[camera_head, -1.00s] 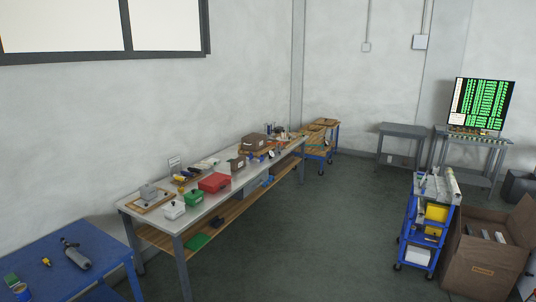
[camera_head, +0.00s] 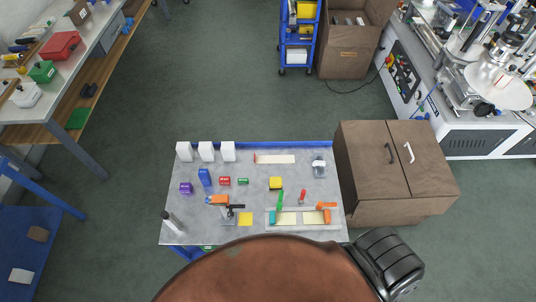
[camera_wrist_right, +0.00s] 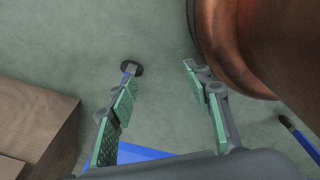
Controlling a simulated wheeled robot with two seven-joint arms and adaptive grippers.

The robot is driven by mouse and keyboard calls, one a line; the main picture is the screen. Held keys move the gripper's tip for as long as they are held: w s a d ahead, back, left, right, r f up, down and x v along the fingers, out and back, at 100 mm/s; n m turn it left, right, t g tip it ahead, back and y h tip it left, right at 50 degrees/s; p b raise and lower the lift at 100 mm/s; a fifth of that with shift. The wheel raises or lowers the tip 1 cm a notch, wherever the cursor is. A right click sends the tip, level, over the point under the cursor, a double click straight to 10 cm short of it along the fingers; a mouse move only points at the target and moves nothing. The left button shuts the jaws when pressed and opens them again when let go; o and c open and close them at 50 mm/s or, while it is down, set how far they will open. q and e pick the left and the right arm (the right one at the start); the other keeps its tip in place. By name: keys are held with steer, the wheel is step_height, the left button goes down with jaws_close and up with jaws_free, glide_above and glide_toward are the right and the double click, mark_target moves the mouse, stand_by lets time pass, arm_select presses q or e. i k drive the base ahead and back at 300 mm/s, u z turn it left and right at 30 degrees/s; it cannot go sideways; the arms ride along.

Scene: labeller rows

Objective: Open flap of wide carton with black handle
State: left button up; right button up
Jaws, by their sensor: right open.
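A wide brown carton (camera_head: 385,207) stands on the floor at the right of the small table in the head view. Its top shows two flaps lying shut. The left flap (camera_head: 372,163) carries a black handle (camera_head: 391,154), the right flap (camera_head: 428,140) a white handle (camera_head: 408,152). My right gripper (camera_wrist_right: 160,75) is open and empty in the right wrist view, over the floor. A brown boxy thing (camera_wrist_right: 35,115) shows at the left there, apart from the fingers; no handle is visible on it. My left gripper is in neither view.
A grey-topped table (camera_head: 260,210) with several small objects stands left of the carton. A white machine (camera_head: 460,130) stands behind it at the right. An open brown box (camera_head: 345,63) and a blue cart (camera_head: 282,40) are further back.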

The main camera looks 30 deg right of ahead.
mark_target(377, 172)
steer(key=z, duration=2.2)
